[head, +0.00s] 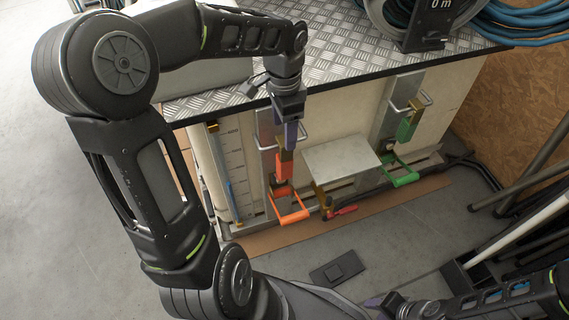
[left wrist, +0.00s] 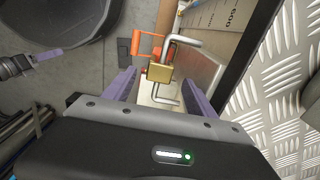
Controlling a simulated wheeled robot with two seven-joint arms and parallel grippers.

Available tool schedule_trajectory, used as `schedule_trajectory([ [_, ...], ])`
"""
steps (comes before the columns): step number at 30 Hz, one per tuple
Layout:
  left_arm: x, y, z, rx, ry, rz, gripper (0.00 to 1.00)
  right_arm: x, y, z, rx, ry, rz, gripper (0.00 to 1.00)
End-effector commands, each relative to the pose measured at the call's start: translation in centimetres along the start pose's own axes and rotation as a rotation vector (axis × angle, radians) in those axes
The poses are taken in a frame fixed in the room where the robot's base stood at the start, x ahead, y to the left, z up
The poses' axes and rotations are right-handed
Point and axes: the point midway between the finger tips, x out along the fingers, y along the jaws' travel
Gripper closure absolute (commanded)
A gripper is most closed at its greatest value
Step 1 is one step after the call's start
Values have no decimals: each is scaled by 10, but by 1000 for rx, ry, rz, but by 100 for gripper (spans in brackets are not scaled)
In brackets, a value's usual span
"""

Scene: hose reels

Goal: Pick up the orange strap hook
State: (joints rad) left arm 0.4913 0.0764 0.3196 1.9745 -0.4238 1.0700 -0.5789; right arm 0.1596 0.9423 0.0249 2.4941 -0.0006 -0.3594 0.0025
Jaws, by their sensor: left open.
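The orange strap hook hangs on the front of the cabinet. In the head view its orange strap (head: 284,166) shows below my left gripper, with an orange handle (head: 290,216) at the bottom. My left gripper (head: 291,136) is open and points down at the strap's upper end. In the left wrist view a bent metal hook with a brass block (left wrist: 159,73) lies between the two purple fingers of my left gripper (left wrist: 159,88), with gaps on both sides. The orange handle (left wrist: 150,45) shows beyond. My right gripper (head: 385,302) is low at the bottom edge, its jaws unclear.
A similar green strap (head: 408,128) hangs to the right. A grey step plate (head: 341,160) stands between them. The chequer-plate top (head: 330,65) overhangs close to my left gripper. A reel and blue hose (head: 520,22) sit on top. Poles lie at the right.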

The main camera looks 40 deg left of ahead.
Motion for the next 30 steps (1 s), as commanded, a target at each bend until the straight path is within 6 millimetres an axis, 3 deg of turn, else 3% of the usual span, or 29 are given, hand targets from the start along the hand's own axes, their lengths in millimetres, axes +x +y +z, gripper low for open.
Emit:
schedule_trajectory([
  [6, 35, 1, 1, -1, -3, 4, 35, 12, 7, -3, 4, 7, 4, 64],
  [10, 47, 0, 0, 0, -2, 1, 35, 14, 9, -5, 6, 11, 5, 64],
  [30, 47, 0, 0, 0, -1, 0, 37, 14, 9, -4, 6, 11, 5, 64],
])
